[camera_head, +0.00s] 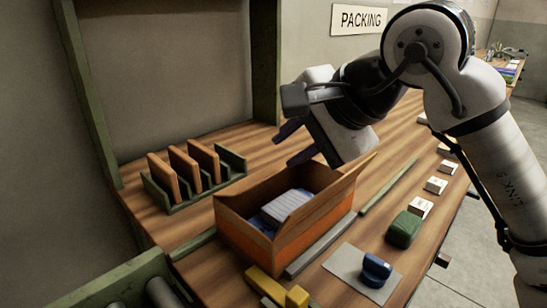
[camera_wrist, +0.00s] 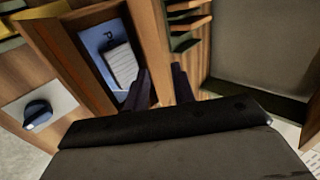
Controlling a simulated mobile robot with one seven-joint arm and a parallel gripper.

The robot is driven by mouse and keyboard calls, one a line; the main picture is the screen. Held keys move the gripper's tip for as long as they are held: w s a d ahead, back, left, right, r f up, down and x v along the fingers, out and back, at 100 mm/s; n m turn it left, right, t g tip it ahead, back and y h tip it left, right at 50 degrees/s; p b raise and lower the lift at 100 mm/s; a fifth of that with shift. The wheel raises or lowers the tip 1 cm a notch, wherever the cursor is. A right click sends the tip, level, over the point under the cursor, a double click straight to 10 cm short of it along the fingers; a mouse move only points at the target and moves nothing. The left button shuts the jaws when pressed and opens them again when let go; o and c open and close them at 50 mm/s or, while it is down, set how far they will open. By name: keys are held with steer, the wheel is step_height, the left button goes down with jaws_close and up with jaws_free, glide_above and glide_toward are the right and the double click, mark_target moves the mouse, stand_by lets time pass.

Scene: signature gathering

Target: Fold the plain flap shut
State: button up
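An open cardboard box (camera_head: 300,232) with orange on its side sits on the wooden bench. A blue item and a white ribbed pad (camera_head: 287,205) lie inside; the pad also shows in the wrist view (camera_wrist: 121,63). A plain brown flap (camera_head: 350,181) stands up and leans outward at the box's right end. My gripper (camera_head: 294,144) is above the far side of the box, fingers apart and empty. In the wrist view the fingers (camera_wrist: 161,85) lie either side of the box's edge (camera_wrist: 147,40); I cannot tell whether they touch it. My gripper and arm hide part of the box's far side.
A green rack (camera_head: 205,190) with brown upright dividers stands left of the box. A grey pad with a blue stamp (camera_head: 376,268), a green block (camera_head: 404,230) and yellow blocks (camera_head: 275,287) lie nearby. Small white boxes (camera_head: 436,185) line the right edge. A green post (camera_head: 267,60) rises behind.

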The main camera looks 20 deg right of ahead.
steer(key=v, duration=0.5)
steer(key=shift+f, duration=0.1)
stand_by(0.4)
